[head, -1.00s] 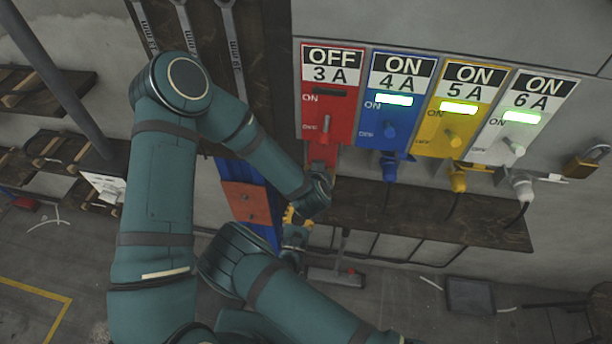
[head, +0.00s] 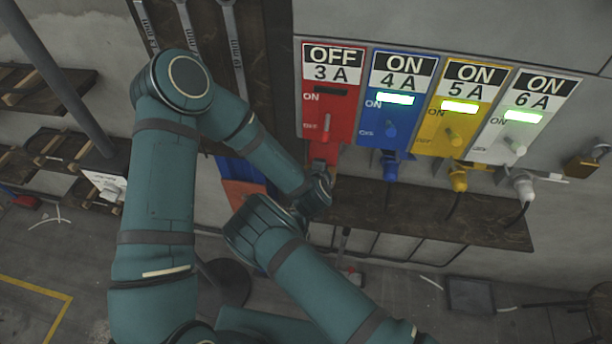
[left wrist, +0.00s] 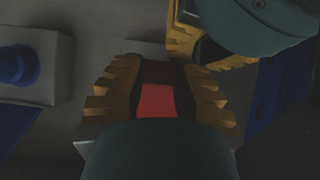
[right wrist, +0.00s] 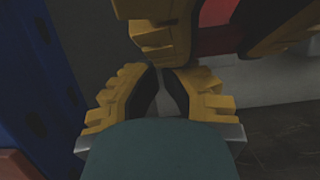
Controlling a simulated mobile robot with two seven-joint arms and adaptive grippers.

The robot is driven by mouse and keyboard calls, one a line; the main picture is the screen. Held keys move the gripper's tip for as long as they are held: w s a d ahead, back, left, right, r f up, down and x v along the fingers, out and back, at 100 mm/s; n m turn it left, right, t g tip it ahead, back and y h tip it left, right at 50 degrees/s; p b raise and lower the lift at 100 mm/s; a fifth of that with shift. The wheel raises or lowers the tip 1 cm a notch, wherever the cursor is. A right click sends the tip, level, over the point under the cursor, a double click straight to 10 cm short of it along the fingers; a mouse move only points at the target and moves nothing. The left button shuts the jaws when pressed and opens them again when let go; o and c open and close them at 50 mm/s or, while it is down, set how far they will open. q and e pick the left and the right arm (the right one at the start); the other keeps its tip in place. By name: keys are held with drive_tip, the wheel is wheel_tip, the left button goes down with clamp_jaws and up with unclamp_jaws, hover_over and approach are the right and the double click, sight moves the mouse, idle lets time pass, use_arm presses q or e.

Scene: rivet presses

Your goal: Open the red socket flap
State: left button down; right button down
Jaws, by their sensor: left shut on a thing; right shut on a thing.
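The red socket (head: 324,153) hangs under the red 3 A panel; its lower part is hidden behind my left wrist in the head view. My left gripper (left wrist: 157,72) is shut on a red piece (left wrist: 155,101) there; I cannot tell whether it is the flap or the housing. My right gripper (right wrist: 163,72) is close beside and below the left one. Its jaws are nearly together on something thin that I cannot make out. The left gripper's yellow fingers (right wrist: 163,42) stand just beyond its tips, with red (right wrist: 218,10) behind them.
The red panel (head: 342,108) reads OFF; the blue (head: 388,115), yellow (head: 458,113) and white (head: 518,124) ones read ON, with plugs below. A dark shelf (head: 420,215) runs beneath. A padlock (head: 588,160) hangs at the right.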

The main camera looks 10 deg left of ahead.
use_arm(q)
drive_tip(key=shift+w+r, duration=0.1)
drive_tip(key=shift+r, duration=0.05)
drive_tip(key=shift+a, duration=0.1)
drive_tip(key=c, duration=0.6)
unclamp_jaws()
